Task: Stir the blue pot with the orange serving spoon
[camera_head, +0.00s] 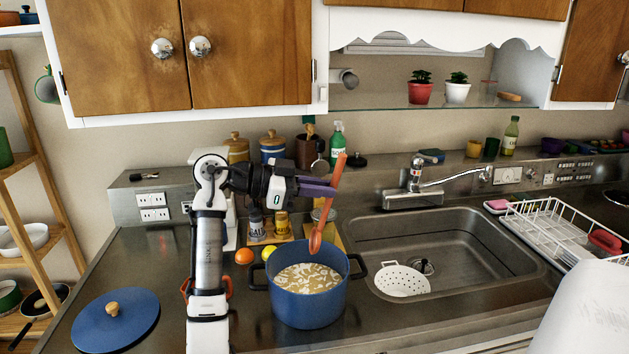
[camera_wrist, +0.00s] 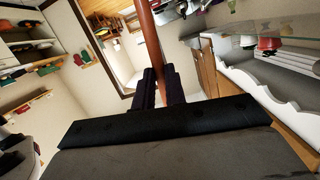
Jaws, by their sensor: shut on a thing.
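The blue pot (camera_head: 307,306) stands on the counter in the head view, uncovered, with pale yellowish contents (camera_head: 306,278) and dark side handles. My gripper (camera_head: 330,189) is above the pot's right rear side, shut on the orange serving spoon (camera_head: 319,227). The spoon is nearly upright and tilted, handle end up and bowl down. Its bowl appears over the pot's back right rim; I cannot tell whether it touches the rim. In the wrist view the spoon's handle (camera_wrist: 152,50) runs between the two dark fingers (camera_wrist: 160,87). The pot is not seen there.
The blue lid (camera_head: 115,325) lies on the counter at left. An orange (camera_head: 244,257) and a lemon (camera_head: 269,254) sit behind the pot. Shakers (camera_head: 268,227) stand behind them. The sink (camera_head: 460,245) with a white colander (camera_head: 402,280) is to the right, near the pot.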

